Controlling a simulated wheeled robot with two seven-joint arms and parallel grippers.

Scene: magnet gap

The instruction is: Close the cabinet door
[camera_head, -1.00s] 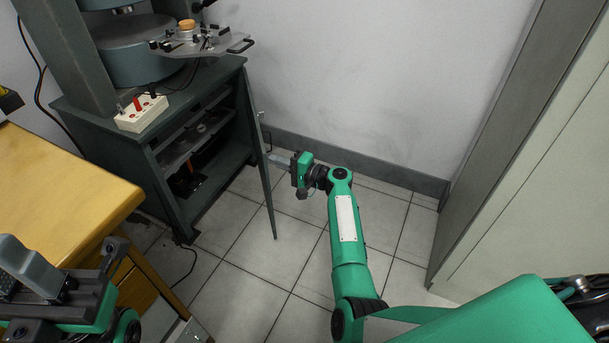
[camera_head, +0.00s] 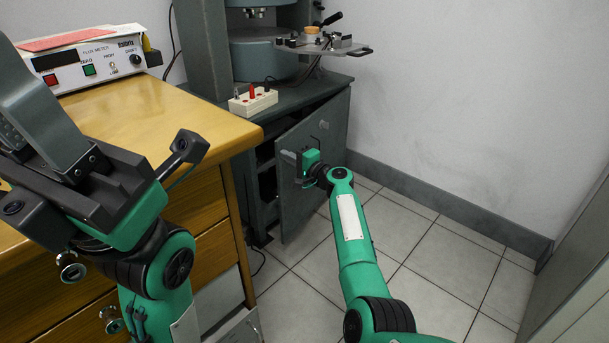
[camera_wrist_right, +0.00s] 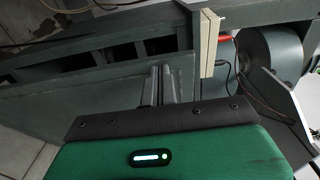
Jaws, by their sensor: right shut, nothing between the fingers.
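The grey cabinet (camera_head: 330,84) stands at the back, beyond the desk. Its door (camera_head: 312,195) is hinged at the right and stands partly open, with a dark gap (camera_head: 266,180) along its left edge. A small round fitting (camera_head: 324,125) shows on the door's outer face. My right gripper (camera_head: 288,156) is shut and empty in front of the outer face, near the free edge. In the right wrist view its fingers (camera_wrist_right: 159,84) overlap the door panel (camera_wrist_right: 100,110); contact is unclear. My left gripper (camera_head: 45,105) is over the desk, its jaw opening unclear.
A yellow wooden desk (camera_head: 150,105) with drawers stands left of the cabinet and carries a flux meter (camera_head: 90,62). A magnet apparatus (camera_head: 262,55) and a socket block (camera_head: 252,101) stand on the cabinet. The tiled floor (camera_head: 440,260) at right is clear.

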